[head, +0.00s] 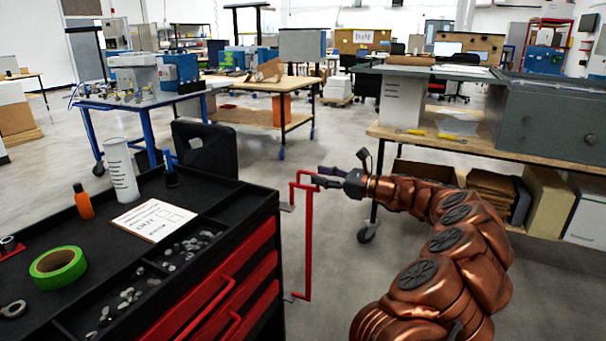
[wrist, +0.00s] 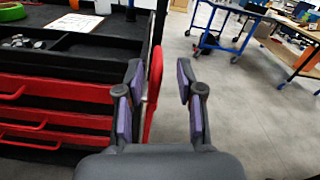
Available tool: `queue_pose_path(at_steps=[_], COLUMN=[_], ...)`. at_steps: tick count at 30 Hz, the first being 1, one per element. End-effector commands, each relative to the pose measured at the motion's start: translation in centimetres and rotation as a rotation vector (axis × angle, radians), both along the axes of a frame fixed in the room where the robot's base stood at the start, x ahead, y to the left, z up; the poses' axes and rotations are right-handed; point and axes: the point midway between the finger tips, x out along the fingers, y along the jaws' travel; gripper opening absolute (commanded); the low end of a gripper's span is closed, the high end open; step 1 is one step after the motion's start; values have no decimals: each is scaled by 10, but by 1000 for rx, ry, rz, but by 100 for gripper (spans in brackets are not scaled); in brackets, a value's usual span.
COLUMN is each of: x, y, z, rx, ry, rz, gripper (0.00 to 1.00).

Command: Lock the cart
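The cart (head: 258,212) is a black-topped tool cart with red drawers, at the lower left of the head view. A tall red bar handle (head: 308,240) stands at its right side. My gripper (head: 318,178) is at the top of this handle, with my copper arm reaching in from the right. In the wrist view, the two fingers of my gripper (wrist: 159,72) are spread apart, with the red handle (wrist: 153,92) between them. The handle is nearer the left finger; whether they touch is unclear. The cart's wheels and any lock are not visible.
On the cart top are green tape (head: 58,268), an orange bottle (head: 83,202), a white cylinder (head: 121,170) and a paper sheet (head: 153,219). A workbench (head: 462,142) stands behind my arm. A blue table (head: 145,104) is farther back. Floor right of the cart is clear.

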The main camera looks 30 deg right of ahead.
Motion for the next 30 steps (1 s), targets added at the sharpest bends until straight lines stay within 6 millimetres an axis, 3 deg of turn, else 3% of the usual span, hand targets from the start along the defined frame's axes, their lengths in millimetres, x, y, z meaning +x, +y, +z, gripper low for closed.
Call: queue_pose_path(at_steps=[10,23,30], x=[41,49,49], y=[28,32,32], z=[-1,-1,0], rx=[0,-1,0], ry=[0,1,1], rz=[8,5,4], gripper=[37,37,13])
